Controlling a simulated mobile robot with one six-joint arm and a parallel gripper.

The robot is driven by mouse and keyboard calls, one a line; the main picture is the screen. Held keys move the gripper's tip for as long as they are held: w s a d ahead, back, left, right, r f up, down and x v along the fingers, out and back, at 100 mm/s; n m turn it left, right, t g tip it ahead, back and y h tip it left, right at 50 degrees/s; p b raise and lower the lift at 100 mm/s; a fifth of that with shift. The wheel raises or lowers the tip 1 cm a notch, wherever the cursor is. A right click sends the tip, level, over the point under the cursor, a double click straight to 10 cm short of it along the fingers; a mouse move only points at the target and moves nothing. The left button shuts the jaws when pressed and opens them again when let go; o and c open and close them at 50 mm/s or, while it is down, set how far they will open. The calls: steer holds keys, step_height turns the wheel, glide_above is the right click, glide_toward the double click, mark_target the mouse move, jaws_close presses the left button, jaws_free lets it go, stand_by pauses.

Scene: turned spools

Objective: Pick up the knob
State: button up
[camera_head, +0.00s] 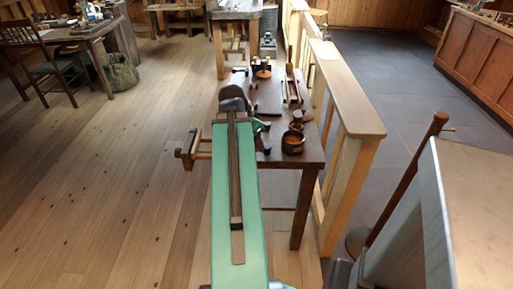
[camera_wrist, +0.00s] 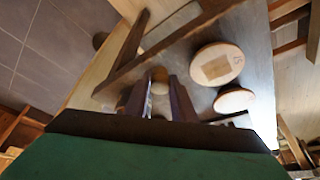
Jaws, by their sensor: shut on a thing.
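In the wrist view, my gripper (camera_wrist: 160,92) has its two dark fingers close together at the lower middle. A small rounded tan piece, which looks like the knob (camera_wrist: 159,74), shows between the fingertips, and the fingers are shut on it. Most of the knob's lower part is hidden by the fingers. In the head view, my green arm reaches over the dark workbench and hides most of the gripper; the knob cannot be made out there for certain.
Two pale discs (camera_wrist: 217,64) (camera_wrist: 233,100) show in the wrist view.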

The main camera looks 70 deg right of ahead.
steer(key=shift+a+f+b, duration=0.2)
steer(key=shift+a+b, duration=0.3)
steer(key=shift+b, duration=1.5)
steer(key=shift+s+a+b, duration=0.1)
steer(key=shift+a+b, duration=0.25)
steer(key=shift+b, duration=0.9)
steer(key=shift+s+a+r+b, duration=0.1)
steer(key=shift+a+r+b, duration=0.05)
steer(key=shift+a+b, duration=0.5)
steer(key=shift+a+r+b, duration=0.15)
steer(key=shift+a+b, duration=0.4)
steer(key=shift+a, duration=0.05)
steer(key=shift+r, duration=0.1)
